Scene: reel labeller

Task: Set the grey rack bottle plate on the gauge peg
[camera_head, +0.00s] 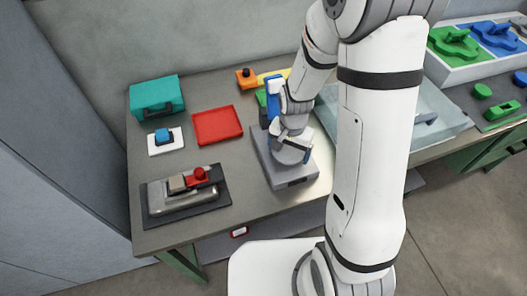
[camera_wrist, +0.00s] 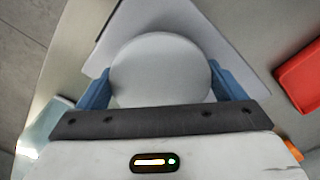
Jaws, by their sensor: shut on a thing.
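The grey plate (camera_wrist: 160,70) is a round, light grey disc in the wrist view. My gripper (camera_wrist: 163,88) is shut on it, with a blue finger at each side of its edge. In the head view the plate (camera_head: 290,155) shows below my gripper (camera_head: 292,142), over the grey gauge base (camera_head: 292,184). The base also shows behind the plate in the wrist view (camera_wrist: 235,70). The gauge peg is hidden by the plate and my gripper. I cannot tell whether the plate touches the base.
A red tray (camera_head: 217,125), a white block with a blue button (camera_head: 163,138), a teal case (camera_head: 157,97) and a dark-based fixture with a red knob (camera_head: 187,196) stand left of the gauge. An orange part (camera_head: 246,79) is behind. My arm hides the table's right side.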

